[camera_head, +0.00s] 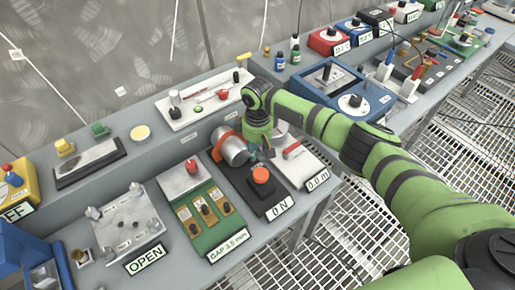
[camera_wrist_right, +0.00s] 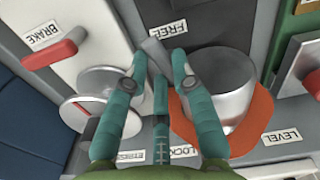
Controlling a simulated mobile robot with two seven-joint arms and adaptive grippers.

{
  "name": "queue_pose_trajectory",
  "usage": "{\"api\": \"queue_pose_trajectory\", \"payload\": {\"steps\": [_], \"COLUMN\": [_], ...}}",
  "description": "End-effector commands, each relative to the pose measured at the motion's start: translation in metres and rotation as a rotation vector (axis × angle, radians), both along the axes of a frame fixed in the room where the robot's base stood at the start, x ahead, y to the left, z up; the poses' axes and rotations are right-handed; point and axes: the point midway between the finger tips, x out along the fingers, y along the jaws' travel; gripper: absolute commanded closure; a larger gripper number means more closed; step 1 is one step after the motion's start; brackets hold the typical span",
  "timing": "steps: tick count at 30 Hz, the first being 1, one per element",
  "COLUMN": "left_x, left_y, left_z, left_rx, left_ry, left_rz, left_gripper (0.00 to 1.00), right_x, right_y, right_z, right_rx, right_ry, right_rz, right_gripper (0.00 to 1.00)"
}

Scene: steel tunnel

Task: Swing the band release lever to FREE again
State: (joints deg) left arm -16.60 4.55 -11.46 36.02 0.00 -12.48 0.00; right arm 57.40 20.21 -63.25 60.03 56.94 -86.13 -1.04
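The band release lever (camera_wrist_right: 156,52) is a short grey bar in the right wrist view. Its visible end lies between my right fingertips, close to the FREE label (camera_wrist_right: 168,32). The LOCK label (camera_wrist_right: 182,152) is at the bottom, partly behind a finger. My right gripper (camera_wrist_right: 158,62) has teal fingers spread on both sides of the lever; firm contact cannot be told. In the head view my right gripper (camera_head: 262,153) is low beside the silver cylinder (camera_head: 235,152) with its orange band (camera_head: 221,138). The lever is not discernible there. My left gripper is out of view.
A red BRAKE handle (camera_wrist_right: 50,55) and a silver round knob (camera_wrist_right: 100,90) sit left of the fingers in the wrist view. In the head view, an orange-red button (camera_head: 261,174) stands in front of my gripper, and a green-based panel (camera_head: 205,212) lies to the left.

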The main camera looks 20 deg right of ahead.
Motion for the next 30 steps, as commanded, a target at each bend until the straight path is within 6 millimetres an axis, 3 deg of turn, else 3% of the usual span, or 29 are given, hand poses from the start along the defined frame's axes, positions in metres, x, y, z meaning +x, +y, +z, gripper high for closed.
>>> {"api": "queue_pose_trajectory", "payload": {"steps": [6,15,26,27,28,30], "left_x": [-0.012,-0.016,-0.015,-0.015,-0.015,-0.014], "left_y": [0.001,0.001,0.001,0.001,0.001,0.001], "left_z": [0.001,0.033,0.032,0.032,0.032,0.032], "left_rx": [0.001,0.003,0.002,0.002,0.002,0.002], "left_ry": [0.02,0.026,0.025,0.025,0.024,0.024], "left_rz": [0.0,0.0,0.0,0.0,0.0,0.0], "left_gripper": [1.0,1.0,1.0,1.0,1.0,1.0], "right_x": [0.0,-0.004,-0.003,-0.003,-0.003,-0.003], "right_y": [0.0,0.004,0.003,0.004,0.004,0.004], "right_z": [0.001,0.004,0.0,0.0,0.0,0.0], "right_rx": [0.0,0.002,0.0,0.0,0.0,0.0], "right_ry": [0.0,0.003,-0.001,-0.001,-0.001,-0.001], "right_rz": [-0.006,-0.234,-0.277,-0.277,-0.276,-0.275], "right_gripper": [1.0,1.0,1.0,0.59,0.51,0.51]}}
